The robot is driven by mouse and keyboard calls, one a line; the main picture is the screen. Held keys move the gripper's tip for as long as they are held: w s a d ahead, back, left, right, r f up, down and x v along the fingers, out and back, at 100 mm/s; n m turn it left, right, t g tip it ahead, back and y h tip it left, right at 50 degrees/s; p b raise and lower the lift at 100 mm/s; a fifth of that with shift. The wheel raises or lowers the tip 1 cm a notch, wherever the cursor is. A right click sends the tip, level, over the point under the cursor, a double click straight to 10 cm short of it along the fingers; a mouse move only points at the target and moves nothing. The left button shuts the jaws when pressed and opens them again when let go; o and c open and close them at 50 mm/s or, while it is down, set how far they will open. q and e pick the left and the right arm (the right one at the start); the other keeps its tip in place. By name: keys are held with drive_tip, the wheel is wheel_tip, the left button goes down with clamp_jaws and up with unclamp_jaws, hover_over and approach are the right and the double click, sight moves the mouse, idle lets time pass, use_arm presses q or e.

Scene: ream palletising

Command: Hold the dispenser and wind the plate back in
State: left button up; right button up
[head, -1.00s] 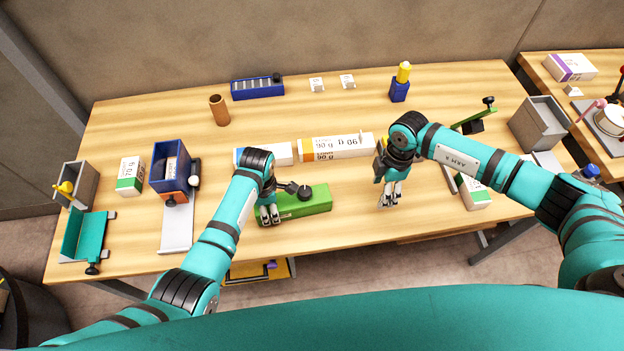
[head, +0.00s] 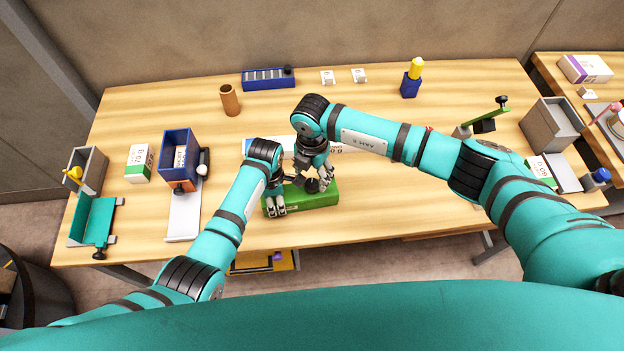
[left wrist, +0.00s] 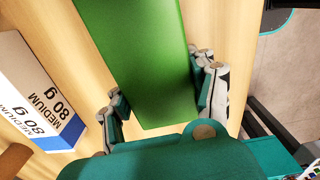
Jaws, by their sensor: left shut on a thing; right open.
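The green dispenser (head: 322,196) lies near the middle of the table's front part, with a black crank knob (head: 311,187) on top. My left gripper (head: 276,208) is shut on the dispenser's left end. In the left wrist view the green body (left wrist: 140,50) sits between the fingers of my left gripper (left wrist: 162,97). My right gripper (head: 316,181) is open, close over the crank knob; whether it touches the knob I cannot tell. No plate of the green dispenser is clearly visible.
White ream packs lie behind the grippers, partly hidden; one shows in the left wrist view (left wrist: 38,95). A blue bin (head: 180,152) with a grey slide (head: 184,218) stands left. The table front right of the dispenser is clear.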

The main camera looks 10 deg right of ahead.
sight(312, 183)
drive_tip(key=shift+f, duration=2)
drive_tip(key=c, duration=1.2)
drive_tip(key=shift+o, duration=0.2)
drive_tip(key=shift+n, duration=1.6)
drive_tip(key=o, duration=1.2)
drive_tip(key=shift+c, duration=0.2)
